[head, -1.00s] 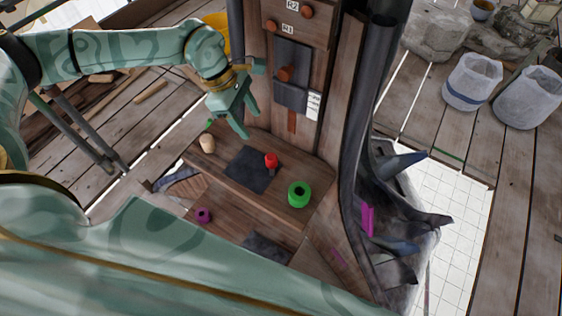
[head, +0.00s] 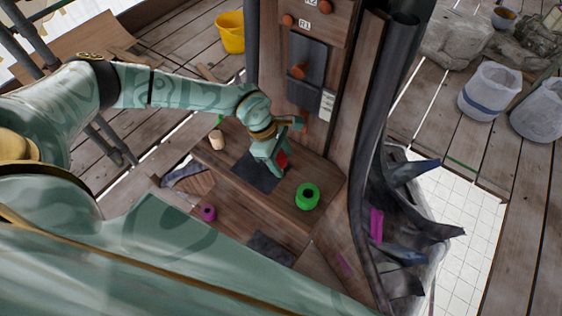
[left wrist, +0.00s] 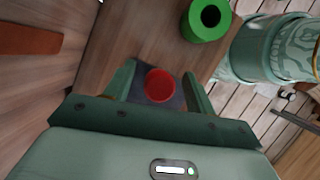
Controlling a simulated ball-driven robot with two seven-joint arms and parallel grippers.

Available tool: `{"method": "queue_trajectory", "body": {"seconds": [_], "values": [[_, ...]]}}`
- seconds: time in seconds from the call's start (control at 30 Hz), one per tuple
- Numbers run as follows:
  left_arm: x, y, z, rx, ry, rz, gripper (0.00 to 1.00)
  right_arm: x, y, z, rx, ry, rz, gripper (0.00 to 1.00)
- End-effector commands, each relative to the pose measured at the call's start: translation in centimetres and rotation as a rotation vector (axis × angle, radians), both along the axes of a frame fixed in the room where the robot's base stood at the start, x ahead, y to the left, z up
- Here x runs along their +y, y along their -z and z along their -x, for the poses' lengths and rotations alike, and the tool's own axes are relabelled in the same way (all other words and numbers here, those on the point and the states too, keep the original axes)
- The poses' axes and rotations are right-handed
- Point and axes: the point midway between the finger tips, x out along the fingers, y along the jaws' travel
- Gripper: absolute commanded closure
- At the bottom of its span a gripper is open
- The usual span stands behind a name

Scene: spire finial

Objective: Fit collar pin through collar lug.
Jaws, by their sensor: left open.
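A red round-topped piece (head: 282,160), possibly the collar pin, stands on a dark square pad (head: 249,169) on the wooden shelf. My left gripper (head: 277,166) is open, its fingers down around this piece. In the left wrist view the red top (left wrist: 160,86) sits between the two spread fingers (left wrist: 160,90); I cannot tell whether they touch it. A magenta bar (head: 376,225) on the dark clawed structure at right may be the collar lug; I cannot tell. My right gripper is not in view.
A green ring (head: 307,196) stands right of the pad, and shows in the left wrist view (left wrist: 206,19). A tan peg (head: 217,140) stands at left, a magenta ring (head: 208,213) on the lower step. A wooden post with knobs (head: 299,71) rises behind.

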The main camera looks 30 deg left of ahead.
Motion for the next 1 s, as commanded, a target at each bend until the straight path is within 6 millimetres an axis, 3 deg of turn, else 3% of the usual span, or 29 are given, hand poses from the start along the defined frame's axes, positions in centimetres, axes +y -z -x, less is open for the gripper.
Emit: {"method": "queue_trajectory", "body": {"seconds": [0.17, 0.33, 0.73, 0.93, 1.0], "values": [[0.0, -0.1, 0.0, -0.001, 0.000, 0.000, 0.47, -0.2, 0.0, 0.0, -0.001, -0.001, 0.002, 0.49], [0.0, -0.1, 0.0, -0.001, 0.000, 0.000, 0.94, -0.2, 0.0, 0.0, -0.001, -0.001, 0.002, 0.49], [0.0, -0.7, -0.1, -0.002, 0.000, 0.001, 0.94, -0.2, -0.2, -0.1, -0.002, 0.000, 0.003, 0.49], [0.1, -3.7, -0.1, -0.005, 0.000, 0.000, 0.94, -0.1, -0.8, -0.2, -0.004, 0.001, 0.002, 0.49], [1.2, -5.1, 0.9, -0.004, -0.002, 0.000, 0.94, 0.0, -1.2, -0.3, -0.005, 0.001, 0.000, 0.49]]}}
